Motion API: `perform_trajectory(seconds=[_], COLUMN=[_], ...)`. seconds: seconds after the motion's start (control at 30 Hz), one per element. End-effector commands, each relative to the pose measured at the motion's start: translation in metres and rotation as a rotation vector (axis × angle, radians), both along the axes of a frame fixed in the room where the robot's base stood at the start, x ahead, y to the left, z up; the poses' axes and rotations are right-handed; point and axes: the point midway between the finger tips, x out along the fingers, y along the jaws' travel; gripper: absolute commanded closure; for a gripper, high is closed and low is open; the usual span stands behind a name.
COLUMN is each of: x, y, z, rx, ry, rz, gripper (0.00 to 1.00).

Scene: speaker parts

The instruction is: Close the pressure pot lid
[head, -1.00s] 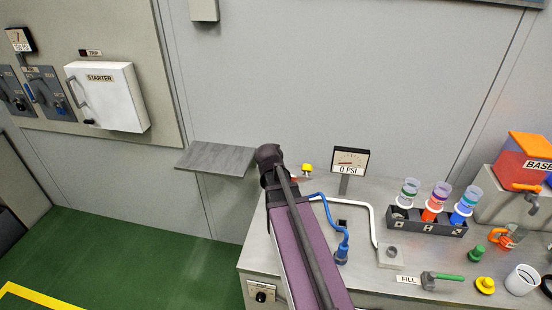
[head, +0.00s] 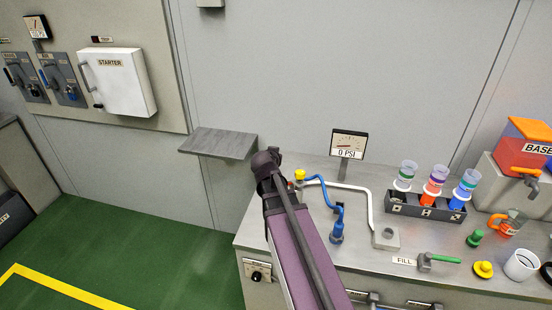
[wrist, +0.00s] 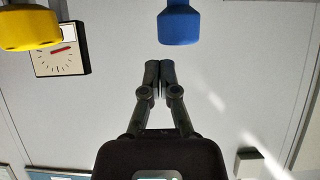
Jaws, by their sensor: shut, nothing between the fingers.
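My gripper (wrist: 159,75) shows in the wrist view with its two dark fingers together and nothing between them. In the head view my arm hides the fingers. I cannot make out a pressure pot or its lid for certain; my arm covers part of the bench's left end. A yellow knob (head: 300,175) stands beside the arm's far end, near a blue hose (head: 326,196). In the wrist view a yellow part (wrist: 28,28) is at the upper left and a blue part (wrist: 179,24) at the top, both apart from the fingers.
A grey shelf (head: 217,143) juts from the wall left of my arm. Green floor is clear at left.

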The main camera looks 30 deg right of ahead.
Motion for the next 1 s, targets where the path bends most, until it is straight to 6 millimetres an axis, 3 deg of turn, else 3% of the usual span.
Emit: perform_trajectory(seconds=[0.2, 0.57, 1.0], x=[0.004, 0.005, 0.004], y=[0.014, 0.016, 0.016], z=[0.001, 0.003, 0.028], rx=[0.001, 0.001, 0.002], ry=[-0.001, -0.001, -0.002], rz=[0.018, 0.02, 0.02], gripper=[1.0, 1.0, 1.0])
